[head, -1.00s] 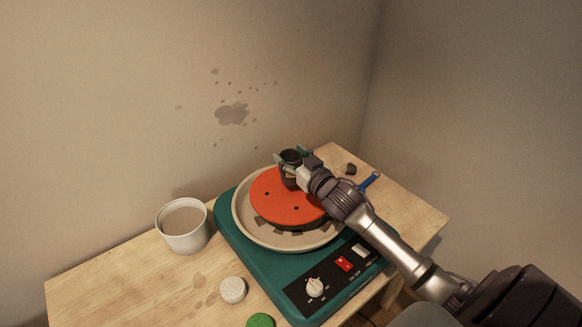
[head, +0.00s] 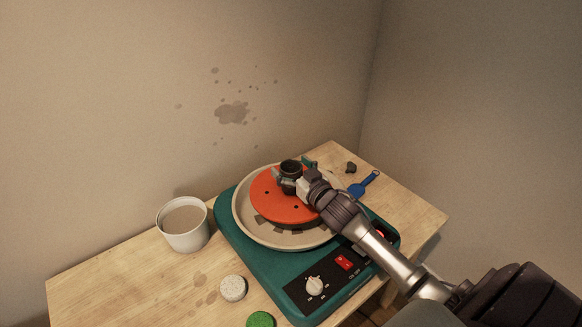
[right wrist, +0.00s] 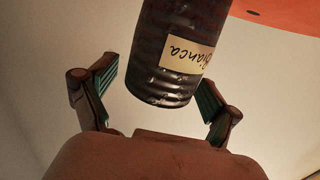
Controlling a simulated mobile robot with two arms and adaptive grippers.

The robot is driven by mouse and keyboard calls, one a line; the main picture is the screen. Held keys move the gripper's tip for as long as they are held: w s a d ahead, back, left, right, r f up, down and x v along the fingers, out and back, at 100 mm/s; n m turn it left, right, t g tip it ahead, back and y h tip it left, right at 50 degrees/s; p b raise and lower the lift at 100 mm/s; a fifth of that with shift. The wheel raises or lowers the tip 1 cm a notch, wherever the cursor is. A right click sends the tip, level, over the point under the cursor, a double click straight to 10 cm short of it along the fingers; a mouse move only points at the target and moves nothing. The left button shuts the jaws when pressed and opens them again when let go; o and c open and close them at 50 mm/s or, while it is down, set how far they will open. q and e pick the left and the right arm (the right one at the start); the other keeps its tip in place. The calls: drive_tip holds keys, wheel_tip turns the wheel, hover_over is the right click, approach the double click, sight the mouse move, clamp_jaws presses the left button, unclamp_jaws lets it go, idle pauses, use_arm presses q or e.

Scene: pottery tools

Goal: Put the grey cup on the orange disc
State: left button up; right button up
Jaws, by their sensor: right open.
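The grey cup (head: 291,167) is dark and ribbed, at the far part of the orange disc (head: 268,204) in the head view. It looks upright on the disc, but its base is partly hidden by my right gripper (head: 292,170). In the right wrist view the cup (right wrist: 180,50) has a pale label with handwriting that reads "Bianca". The fingers of my right gripper (right wrist: 157,78) are open to either side of it, with gaps showing. The orange disc (right wrist: 285,12) shows at the top right there. My left gripper is not in view.
The disc sits in a pale round tray (head: 243,226) on a green wheel base (head: 262,275). A white bucket (head: 183,238) stands to the left. A white round piece (head: 233,288), a green lid-like piece (head: 260,320) and a blue tool (head: 364,185) lie nearby.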

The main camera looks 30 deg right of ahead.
drive_tip(key=shift+s, duration=0.15)
drive_tip(key=s, duration=0.3)
drive_tip(key=s+b, duration=0.1)
drive_tip(key=s, duration=0.6)
drive_tip(key=shift+s+a+r, duration=0.1)
drive_tip(key=shift+r, duration=0.15)
drive_tip(key=shift+s+r, duration=0.15)
drive_tip(key=shift+s, duration=0.6)
